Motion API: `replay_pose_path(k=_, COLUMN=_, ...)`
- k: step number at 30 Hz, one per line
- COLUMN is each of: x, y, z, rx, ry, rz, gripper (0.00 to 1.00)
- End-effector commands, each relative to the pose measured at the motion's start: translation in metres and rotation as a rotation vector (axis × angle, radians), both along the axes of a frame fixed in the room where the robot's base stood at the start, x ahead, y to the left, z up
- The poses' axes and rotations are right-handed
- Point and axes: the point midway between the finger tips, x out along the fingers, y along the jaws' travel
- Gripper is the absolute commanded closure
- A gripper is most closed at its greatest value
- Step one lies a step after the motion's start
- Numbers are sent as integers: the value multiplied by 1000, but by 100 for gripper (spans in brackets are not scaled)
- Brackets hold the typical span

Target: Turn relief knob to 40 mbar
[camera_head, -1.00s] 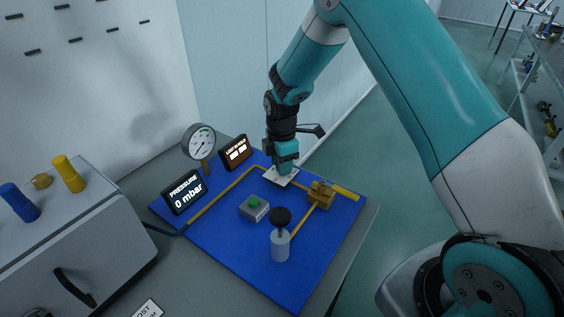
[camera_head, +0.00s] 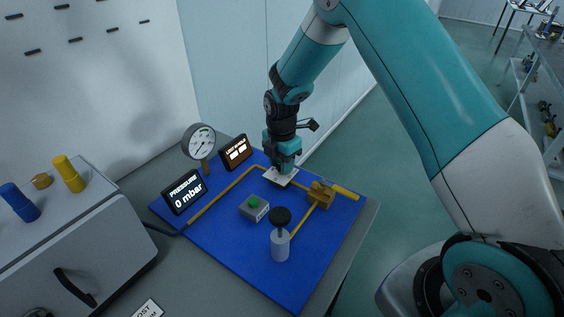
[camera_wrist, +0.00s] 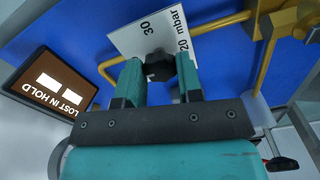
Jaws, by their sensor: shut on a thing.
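The relief knob (camera_wrist: 158,67) is a small black knob in the wrist view, in front of a white scale plate (camera_wrist: 126,40) marked 30 and 20 mbar. My gripper (camera_wrist: 158,75) is shut on the knob, one teal finger on each side. The 40 mark does not show, and I cannot read the knob's pointer. In the head view my gripper (camera_head: 283,166) points down at the white plate (camera_head: 280,179) and hides the knob. The pressure display (camera_head: 185,192) reads 0 mbar.
A round gauge (camera_head: 201,142) and a lost-in-hold display (camera_head: 236,152) stand left of my gripper. On the blue panel (camera_head: 240,240) are a green-button box (camera_head: 254,207), a black-topped pump (camera_head: 280,240), and a brass valve block (camera_head: 320,194) with a yellow lever (camera_head: 343,191).

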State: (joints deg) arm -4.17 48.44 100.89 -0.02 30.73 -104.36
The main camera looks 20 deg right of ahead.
Motion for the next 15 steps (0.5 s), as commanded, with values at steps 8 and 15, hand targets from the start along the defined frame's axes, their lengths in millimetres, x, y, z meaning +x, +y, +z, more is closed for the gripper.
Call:
replay_pose_path(k=8, x=2, y=0, z=2, rx=0, ry=-9, rz=0, gripper=41)
replay_pose_path(k=15, x=1, y=0, z=1, rx=-1, ry=-4, rz=0, gripper=41)
